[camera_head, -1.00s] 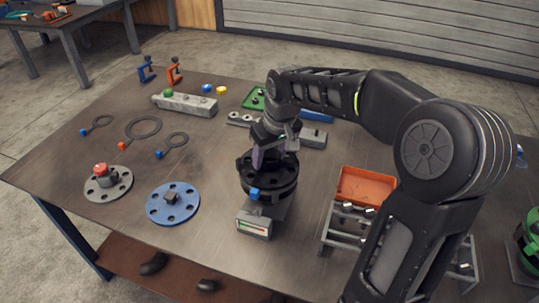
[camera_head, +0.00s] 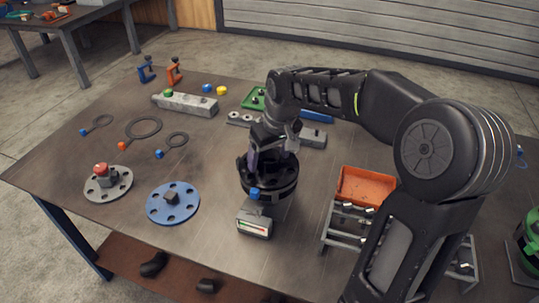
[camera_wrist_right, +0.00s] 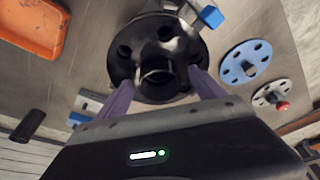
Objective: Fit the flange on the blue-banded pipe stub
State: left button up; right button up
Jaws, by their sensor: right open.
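I cannot make out a blue band on the pipe. My right gripper (camera_head: 264,158) is over the black flange; its two purple fingers are apart, and its jaws (camera_wrist_right: 160,82) show nothing clamped between them. A blue flange (camera_head: 173,202) and a grey one with a red knob (camera_head: 108,182) lie to the left.
A grey box with a gauge (camera_head: 254,224) stands in front of the black flange. An orange tray (camera_head: 366,186) on a metal rack is to the right. Ring gaskets (camera_head: 143,128) lie at the left, a grey block (camera_head: 186,104) behind.

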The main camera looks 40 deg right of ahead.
jog(key=shift+r, duration=0.15)
jog(key=v, duration=0.7)
jog(key=shift+s+r+b, duration=0.15)
jog(key=shift+r+b, duration=0.15)
jog(key=shift+b, duration=0.1)
notch_tip(320, 180, up, 9)
jog(key=p, duration=0.7)
jog(key=shift+f, duration=0.1)
